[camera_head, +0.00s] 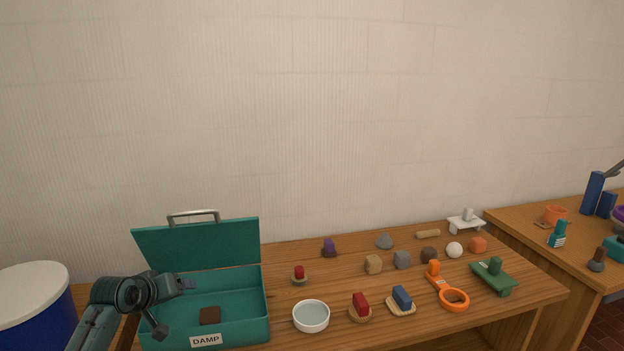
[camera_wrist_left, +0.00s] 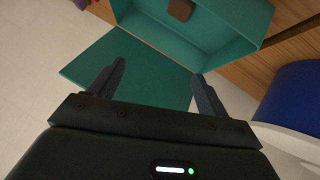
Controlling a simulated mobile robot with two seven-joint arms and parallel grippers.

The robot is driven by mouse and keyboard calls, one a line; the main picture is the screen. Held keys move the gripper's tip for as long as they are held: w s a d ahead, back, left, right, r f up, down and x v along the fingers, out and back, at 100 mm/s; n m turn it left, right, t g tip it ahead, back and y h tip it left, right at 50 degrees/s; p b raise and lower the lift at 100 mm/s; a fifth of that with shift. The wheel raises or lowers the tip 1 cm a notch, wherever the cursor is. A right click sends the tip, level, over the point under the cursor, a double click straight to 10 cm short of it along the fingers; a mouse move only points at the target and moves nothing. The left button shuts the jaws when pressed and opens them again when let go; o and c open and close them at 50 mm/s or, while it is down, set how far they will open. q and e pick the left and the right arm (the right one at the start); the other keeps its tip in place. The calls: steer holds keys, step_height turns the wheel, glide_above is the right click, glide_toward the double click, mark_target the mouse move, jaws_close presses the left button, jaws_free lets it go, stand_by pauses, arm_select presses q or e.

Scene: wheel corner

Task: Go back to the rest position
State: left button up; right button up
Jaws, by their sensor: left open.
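My left gripper (camera_head: 172,309) is at the left of the head view, over the left part of an open teal box (camera_head: 249,330) labelled DAMP. Its jaws are open and empty; in the left wrist view the two fingers (camera_wrist_left: 158,88) stand apart with the teal lid (camera_wrist_left: 130,68) behind them. A brown block (camera_head: 210,316) lies inside the box, and it also shows in the left wrist view (camera_wrist_left: 180,10). My right gripper is not in view.
A blue bin with a white lid (camera_head: 35,292) stands at the left. Another table (camera_head: 520,222) is at the right.

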arm_select(q)
steer(key=w+a+r+m+t+y, duration=0.35)
steer(key=r+m+t, duration=0.3)
steer(key=r, duration=0.35)
steer(key=s+d+f+m+g+h, duration=0.1)
steer(key=s+d+f+h, duration=0.1)
steer(key=s+d+f, duration=0.6)
steer(key=s+d+f+m+g+h, duration=0.1)
steer(key=s+d+f+g+h, duration=0.15)
steer(key=s+f, duration=0.6)
steer(key=s+d+f+g, duration=0.1)
steer(key=s+d+f, duration=0.2)
steer(key=s, duration=0.4)
steer(key=s+d+f+n+h, duration=0.1)
steer(key=s+d+f, duration=0.2)
steer(key=s, duration=0.5)
steer(key=s+d+f+g, duration=0.1)
steer(key=s+d+f, duration=0.2)
steer(key=s, duration=0.4)
steer(key=shift+s+d+g, duration=0.25)
steer(key=shift+d+g, duration=0.05)
steer(key=shift+d, duration=0.55)
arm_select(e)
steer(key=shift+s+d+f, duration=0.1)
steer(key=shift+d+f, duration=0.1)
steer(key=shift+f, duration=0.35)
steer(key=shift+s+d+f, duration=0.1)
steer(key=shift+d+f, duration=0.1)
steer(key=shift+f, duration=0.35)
